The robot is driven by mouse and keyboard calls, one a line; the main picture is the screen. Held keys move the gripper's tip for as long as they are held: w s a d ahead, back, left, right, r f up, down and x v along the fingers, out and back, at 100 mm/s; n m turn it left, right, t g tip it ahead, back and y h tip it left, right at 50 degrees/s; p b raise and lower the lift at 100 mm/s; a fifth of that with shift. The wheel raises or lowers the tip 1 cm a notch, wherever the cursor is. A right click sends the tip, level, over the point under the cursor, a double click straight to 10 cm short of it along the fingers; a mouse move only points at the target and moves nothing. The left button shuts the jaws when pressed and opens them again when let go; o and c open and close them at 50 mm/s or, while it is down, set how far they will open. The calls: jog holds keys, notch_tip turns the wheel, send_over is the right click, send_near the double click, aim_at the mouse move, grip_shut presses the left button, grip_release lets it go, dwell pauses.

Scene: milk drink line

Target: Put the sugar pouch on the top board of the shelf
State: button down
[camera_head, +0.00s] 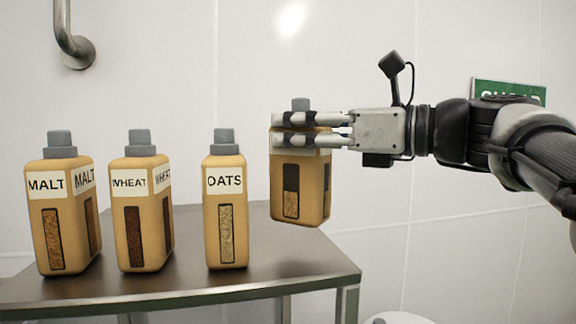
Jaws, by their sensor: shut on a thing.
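My gripper (311,131) comes in from the right and is shut on a tan pouch (300,193) with a grey cap. The fingers cover the band where a label would be, so I cannot read its name. Its front window is dark above and light tan below. The pouch is close to upright, and its base appears to hang above the right part of a dark board with a metal edge (200,291). I cannot tell whether this board is the shelf's top board.
Three similar pouches stand in a row on the board: MALT (62,215), WHEAT (140,215) and OATS (225,210). The board's right end is bare. A green sign (510,91), partly hidden by my arm, is on the wall. A metal pipe (72,40) is at upper left.

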aim_at(303, 157)
jog(key=shift+f+b, duration=0.3)
jog(key=shift+f, duration=1.75)
jog(key=c, duration=0.8)
grip_release()
jog(key=shift+f, duration=0.1)
jog(key=shift+o, duration=0.2)
jog(key=shift+s+d, duration=0.1)
jog(key=shift+d, duration=0.05)
jog(key=b+v, duration=0.1)
jog(key=v, duration=1)
jog(key=shift+s+d, duration=0.25)
jog(key=shift+d, duration=0.05)
jog(key=shift+a, duration=0.1)
